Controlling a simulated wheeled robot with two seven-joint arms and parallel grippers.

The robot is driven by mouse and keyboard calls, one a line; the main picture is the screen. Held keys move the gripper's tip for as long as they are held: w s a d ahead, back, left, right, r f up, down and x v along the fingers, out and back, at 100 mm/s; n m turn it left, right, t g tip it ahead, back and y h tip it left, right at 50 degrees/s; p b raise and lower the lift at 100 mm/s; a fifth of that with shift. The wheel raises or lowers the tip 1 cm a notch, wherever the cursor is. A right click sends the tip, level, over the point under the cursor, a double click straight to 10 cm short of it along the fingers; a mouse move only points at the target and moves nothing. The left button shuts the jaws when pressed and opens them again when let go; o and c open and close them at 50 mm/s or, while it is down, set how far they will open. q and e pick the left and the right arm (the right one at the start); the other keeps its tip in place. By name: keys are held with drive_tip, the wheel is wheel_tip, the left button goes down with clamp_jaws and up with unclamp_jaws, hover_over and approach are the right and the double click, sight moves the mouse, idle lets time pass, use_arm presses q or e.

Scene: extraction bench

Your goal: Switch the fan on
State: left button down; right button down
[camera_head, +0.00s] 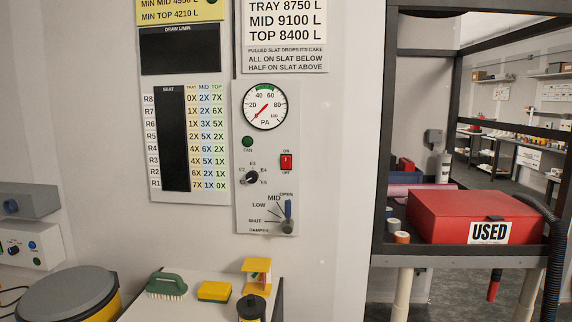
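A grey control panel (243,215) is fixed to the wall at the middle. On its right side is a red rocker switch (286,163), with ON printed above it and OFF below. I cannot tell which way the rocker is tipped. A small green lamp (247,142) labelled FAN sits to its left; I cannot tell whether it is lit. Above is a round PA gauge (265,107) with a red needle pointing to the lower left, near the low end. Neither of my grippers is in view.
Below the switch are a dark selector knob (251,177) and a damper lever (288,212) pointing up towards OPEN. A white bench (190,308) below holds a green brush (166,285) and a yellow sponge (214,291). A red USED box (465,212) stands on the right.

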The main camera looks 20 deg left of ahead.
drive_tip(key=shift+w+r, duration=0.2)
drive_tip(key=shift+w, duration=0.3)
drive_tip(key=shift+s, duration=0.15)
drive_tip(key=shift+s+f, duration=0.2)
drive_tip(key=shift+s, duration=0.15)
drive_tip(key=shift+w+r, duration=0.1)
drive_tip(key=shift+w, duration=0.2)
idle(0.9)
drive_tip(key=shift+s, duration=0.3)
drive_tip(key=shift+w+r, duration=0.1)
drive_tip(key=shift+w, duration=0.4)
